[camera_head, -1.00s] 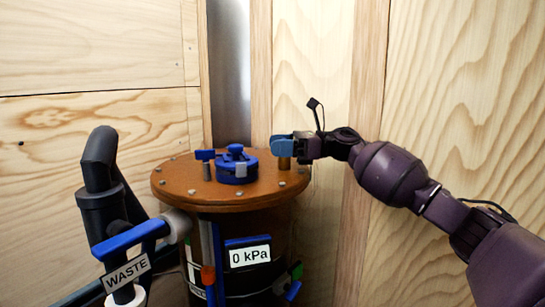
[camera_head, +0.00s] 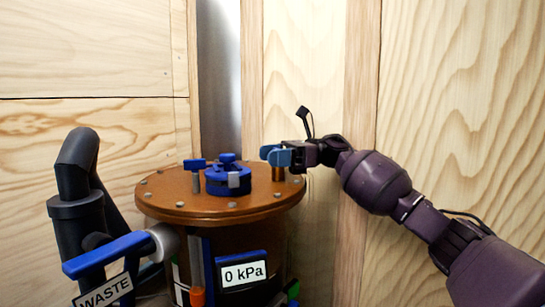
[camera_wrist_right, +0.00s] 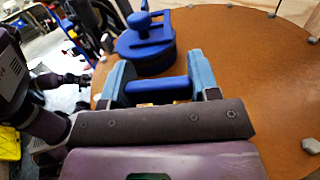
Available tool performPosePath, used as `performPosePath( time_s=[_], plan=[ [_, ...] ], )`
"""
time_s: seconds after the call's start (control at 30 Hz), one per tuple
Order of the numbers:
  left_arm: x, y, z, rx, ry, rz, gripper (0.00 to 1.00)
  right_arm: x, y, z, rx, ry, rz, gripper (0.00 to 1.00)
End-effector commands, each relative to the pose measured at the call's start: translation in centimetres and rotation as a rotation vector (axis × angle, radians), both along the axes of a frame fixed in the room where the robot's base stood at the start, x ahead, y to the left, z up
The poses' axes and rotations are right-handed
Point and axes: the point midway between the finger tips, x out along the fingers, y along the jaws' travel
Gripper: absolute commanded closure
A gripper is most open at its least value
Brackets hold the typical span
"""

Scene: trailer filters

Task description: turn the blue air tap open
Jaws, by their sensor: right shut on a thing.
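The blue air tap shows in the right wrist view as a dark blue bar handle (camera_wrist_right: 157,90). It lies crosswise between the two light blue fingers of my right gripper (camera_wrist_right: 163,84), which is shut on its ends. In the head view my right gripper (camera_head: 275,157) is at the right side of the brown round lid, and its fingers hide the handle. The tap's brass stem (camera_head: 278,174) shows below the fingers.
A blue round cap (camera_head: 228,178) and a blue T-handle (camera_head: 195,165) stand on the bolted lid (camera_head: 165,205). The gauge (camera_head: 245,275) reads 0 kPa. A blue-handled waste valve (camera_head: 105,255) and dark pipe (camera_head: 75,170) are at left. Wooden walls (camera_head: 450,100) stand close behind.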

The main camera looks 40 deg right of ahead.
Motion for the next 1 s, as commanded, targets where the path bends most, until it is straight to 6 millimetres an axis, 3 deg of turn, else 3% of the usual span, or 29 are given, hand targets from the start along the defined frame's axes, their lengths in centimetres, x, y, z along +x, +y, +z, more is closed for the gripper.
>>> performPosePath(
  time_s=[0.03,0.17,0.57,1.0],
  plan=[
    [-0.1,0.0,-0.1,-0.001,0.002,0.001,0.57,0.0,0.0,0.0,0.000,0.000,0.001,0.40],
    [-0.4,0.0,-0.3,0.000,0.010,0.002,0.57,0.0,0.0,0.0,0.000,0.000,0.000,0.20],
    [-0.8,0.1,-0.5,0.001,0.019,0.004,0.57,0.0,0.0,0.8,0.000,-0.002,0.000,0.19],
    [0.1,0.0,0.8,0.000,-0.010,0.003,0.57,-0.1,0.0,9.0,0.001,-0.008,0.000,0.19]
  ],
)
